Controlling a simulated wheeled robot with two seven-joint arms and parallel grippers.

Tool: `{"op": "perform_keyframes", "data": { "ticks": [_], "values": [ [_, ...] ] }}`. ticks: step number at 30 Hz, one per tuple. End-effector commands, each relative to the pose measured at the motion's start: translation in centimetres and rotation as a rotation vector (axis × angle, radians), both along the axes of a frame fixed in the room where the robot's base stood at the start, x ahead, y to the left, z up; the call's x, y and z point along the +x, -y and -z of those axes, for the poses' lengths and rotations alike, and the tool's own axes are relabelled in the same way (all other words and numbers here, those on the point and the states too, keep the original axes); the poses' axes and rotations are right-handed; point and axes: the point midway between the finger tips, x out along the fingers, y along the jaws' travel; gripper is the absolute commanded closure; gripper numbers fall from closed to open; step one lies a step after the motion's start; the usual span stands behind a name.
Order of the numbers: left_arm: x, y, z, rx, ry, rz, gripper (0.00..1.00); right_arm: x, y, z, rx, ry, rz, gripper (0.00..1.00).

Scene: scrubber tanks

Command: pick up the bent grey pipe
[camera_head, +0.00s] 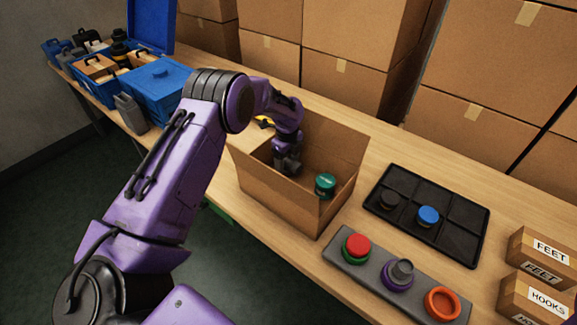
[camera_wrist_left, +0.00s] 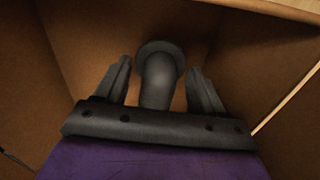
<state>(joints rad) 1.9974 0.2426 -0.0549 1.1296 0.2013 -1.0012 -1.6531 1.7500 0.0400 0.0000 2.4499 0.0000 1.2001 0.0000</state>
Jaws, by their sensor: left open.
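The bent grey pipe (camera_wrist_left: 158,75) shows in the left wrist view inside a brown cardboard box. Its flared round end points away from my gripper, and its near part runs down behind the gripper's palm. My left gripper (camera_wrist_left: 160,82) is open, with one finger on each side of the pipe and a visible gap on both sides. In the head view my left gripper (camera_head: 287,163) reaches down into the open cardboard box (camera_head: 279,193); the pipe cannot be made out clearly there. My right gripper is in neither view.
A green can (camera_head: 325,186) stands in the same box, to the right of my gripper. The box walls are close around the gripper. A black divided tray (camera_head: 455,222) and a grey strip with coloured rings (camera_head: 375,263) lie to the right. Blue bins (camera_head: 158,88) stand at the left.

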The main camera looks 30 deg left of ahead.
Motion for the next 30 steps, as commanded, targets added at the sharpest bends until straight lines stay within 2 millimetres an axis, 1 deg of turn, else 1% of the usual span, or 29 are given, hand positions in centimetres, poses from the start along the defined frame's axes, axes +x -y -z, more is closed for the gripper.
{"op": "perform_keyframes", "data": {
  "ticks": [6,7,8,9,11,12,20,22,23,26,30],
  "values": [
    [0.1,0.1,0.2,0.0,0.002,0.001,0.31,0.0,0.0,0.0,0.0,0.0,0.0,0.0],
    [0.1,0.1,0.2,0.0,0.002,0.001,0.37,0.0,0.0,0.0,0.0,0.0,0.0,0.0],
    [0.1,0.1,0.2,0.0,0.002,0.001,0.47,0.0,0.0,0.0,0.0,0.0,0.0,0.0],
    [0.1,0.0,0.2,0.0,0.001,0.001,0.6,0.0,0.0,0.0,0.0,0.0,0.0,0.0],
    [0.1,0.0,0.2,0.0,0.001,0.001,0.8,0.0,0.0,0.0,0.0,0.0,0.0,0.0],
    [0.0,0.0,0.2,0.0,0.001,0.001,0.92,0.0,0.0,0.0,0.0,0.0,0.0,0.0],
    [0.0,0.0,0.1,0.0,0.001,0.001,0.92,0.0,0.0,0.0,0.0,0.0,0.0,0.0],
    [0.1,0.0,-0.4,0.0,0.002,0.001,0.92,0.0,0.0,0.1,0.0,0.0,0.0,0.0],
    [0.1,0.0,-0.8,-0.001,0.004,0.001,0.92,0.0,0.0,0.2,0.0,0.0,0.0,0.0],
    [0.2,0.0,-3.0,-0.001,0.006,0.0,0.92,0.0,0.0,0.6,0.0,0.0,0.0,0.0],
    [0.2,0.0,-6.5,-0.002,0.006,0.001,0.92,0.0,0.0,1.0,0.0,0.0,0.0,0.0]
  ]
}}
